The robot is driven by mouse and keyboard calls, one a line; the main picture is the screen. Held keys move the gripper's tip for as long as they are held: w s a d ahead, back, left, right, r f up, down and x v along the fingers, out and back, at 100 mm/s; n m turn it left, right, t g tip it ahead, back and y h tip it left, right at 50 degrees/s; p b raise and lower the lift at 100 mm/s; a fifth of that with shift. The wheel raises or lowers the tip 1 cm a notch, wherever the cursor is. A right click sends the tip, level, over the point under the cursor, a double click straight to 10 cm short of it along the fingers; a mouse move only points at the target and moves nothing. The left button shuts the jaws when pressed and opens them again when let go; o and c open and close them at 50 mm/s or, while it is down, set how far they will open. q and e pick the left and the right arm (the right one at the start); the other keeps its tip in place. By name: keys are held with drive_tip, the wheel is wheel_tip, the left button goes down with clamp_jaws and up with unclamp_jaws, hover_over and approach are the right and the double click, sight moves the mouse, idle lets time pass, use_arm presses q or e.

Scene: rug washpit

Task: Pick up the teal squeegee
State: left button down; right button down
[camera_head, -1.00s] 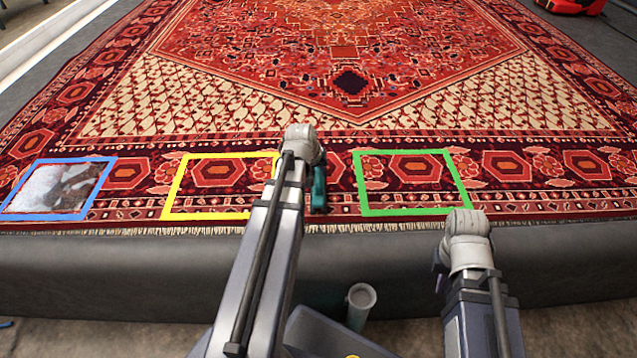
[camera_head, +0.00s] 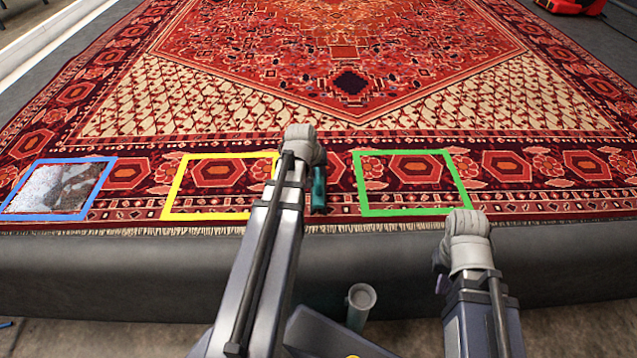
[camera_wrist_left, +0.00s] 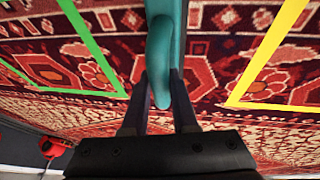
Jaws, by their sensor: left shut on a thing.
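The teal squeegee (camera_head: 319,190) is on the patterned rug between the yellow frame and the green frame, partly hidden behind my left arm in the head view. In the left wrist view, its teal handle (camera_wrist_left: 161,55) runs down between the two fingers of my left gripper (camera_wrist_left: 160,90). The left gripper is shut on the handle. The head view hides the left fingertips behind the wrist.
The rug (camera_head: 350,125) lies on a grey platform. Blue (camera_head: 100,188), yellow (camera_head: 172,190) and green (camera_head: 461,183) square outlines lie along its near border; the blue one holds a whitish, dark-mottled patch. A grey-green cylinder (camera_head: 361,300) stands before the platform. A red object (camera_head: 572,6) is far right.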

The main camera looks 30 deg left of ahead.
idle(0.5)
use_arm(q)
wheel_tip(320, 180, up, 10)
drive_tip(key=p, duration=1)
drive_tip(key=c, duration=1.2)
unclamp_jaws()
drive_tip(key=shift+c, duration=0.2)
clamp_jaws()
